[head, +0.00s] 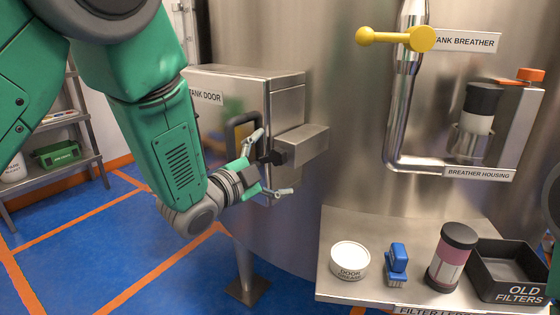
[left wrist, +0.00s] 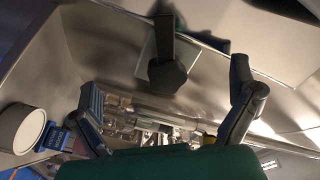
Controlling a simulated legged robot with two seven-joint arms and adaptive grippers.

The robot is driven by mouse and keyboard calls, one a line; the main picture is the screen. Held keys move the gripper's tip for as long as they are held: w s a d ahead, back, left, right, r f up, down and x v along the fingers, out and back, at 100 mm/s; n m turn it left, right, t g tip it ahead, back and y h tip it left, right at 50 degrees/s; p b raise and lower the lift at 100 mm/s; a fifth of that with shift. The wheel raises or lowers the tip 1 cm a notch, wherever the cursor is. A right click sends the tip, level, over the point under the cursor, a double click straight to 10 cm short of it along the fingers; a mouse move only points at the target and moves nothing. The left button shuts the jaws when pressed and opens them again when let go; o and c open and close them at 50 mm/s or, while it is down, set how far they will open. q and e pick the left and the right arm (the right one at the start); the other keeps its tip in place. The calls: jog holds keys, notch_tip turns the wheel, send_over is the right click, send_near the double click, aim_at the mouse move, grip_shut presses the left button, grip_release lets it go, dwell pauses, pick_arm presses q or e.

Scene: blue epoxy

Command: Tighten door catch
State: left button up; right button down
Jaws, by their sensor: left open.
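The tank door (head: 228,90) is a steel box front labelled TANK DOOR, with a dark handle (head: 232,128). At its right edge sits the catch, a steel block (head: 303,144) with a black knob (head: 278,157). My left gripper (head: 271,163) is open at the knob, one finger above it and one below. In the left wrist view the black knob (left wrist: 167,78) lies between the two spread fingers, on a dark stem. I cannot tell whether the fingers touch it. My right gripper is out of view.
A steel shelf (head: 345,225) at lower right holds a white DOOR GREASE tub (head: 350,262), a blue-handled tool (head: 397,262), a pink filter (head: 452,257) and a black OLD FILTERS tray (head: 488,290). A bent pipe (head: 394,110) with a yellow valve handle (head: 395,37) is above.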

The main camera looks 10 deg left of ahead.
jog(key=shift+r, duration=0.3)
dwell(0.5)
